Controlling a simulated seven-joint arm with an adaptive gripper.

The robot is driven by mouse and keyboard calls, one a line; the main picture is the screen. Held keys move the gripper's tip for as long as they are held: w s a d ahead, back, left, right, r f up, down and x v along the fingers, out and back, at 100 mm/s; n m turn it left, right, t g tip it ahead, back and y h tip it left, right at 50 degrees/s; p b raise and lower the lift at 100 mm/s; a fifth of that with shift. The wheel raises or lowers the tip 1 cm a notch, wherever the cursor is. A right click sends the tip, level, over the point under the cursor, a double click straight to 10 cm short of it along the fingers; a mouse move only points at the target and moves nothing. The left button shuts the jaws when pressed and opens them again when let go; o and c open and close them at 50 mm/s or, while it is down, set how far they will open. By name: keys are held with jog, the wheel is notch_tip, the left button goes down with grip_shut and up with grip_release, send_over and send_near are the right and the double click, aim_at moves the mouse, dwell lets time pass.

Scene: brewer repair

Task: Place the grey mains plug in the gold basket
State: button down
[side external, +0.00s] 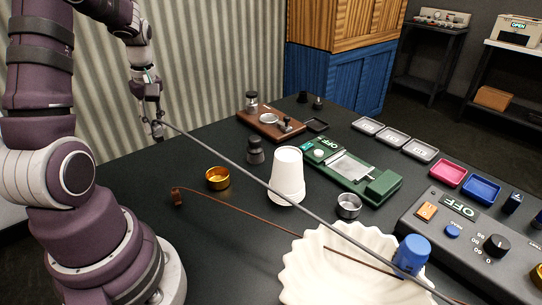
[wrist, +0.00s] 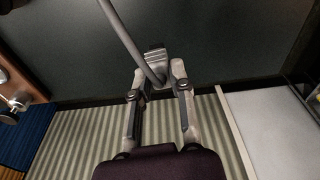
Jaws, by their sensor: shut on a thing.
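My gripper (side external: 158,128) is at the upper left in the side view, beyond the far left edge of the table and above the tabletop's height. In the wrist view my gripper (wrist: 157,82) is shut on the grey mains plug (wrist: 156,57). The plug's thick grey cable (side external: 230,159) runs taut from the gripper across the table to the lower right. The gold basket (side external: 218,178) is a small open cup standing upright on the table, below and right of the gripper and apart from it. The plug is too small to make out clearly in the side view.
A brown cord with a small brown end (side external: 177,197) lies right of my arm's base. White stacked cups (side external: 287,172), a dark tamper (side external: 255,150), a steel basket (side external: 348,206), a green scale (side external: 345,170) and a scalloped white bowl (side external: 340,270) stand nearby. The grey cable passes over this area.

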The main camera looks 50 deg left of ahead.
jog(key=r+m, duration=0.1)
jog(key=r, duration=0.1)
send_over(218, 178)
jog(key=d, duration=0.1)
jog(key=f, duration=1.1)
jog(key=shift+s+d+f, duration=0.1)
jog(key=shift+s+d, duration=0.05)
jog(key=shift+s, duration=0.1)
jog(key=c, duration=0.9)
grip_release()
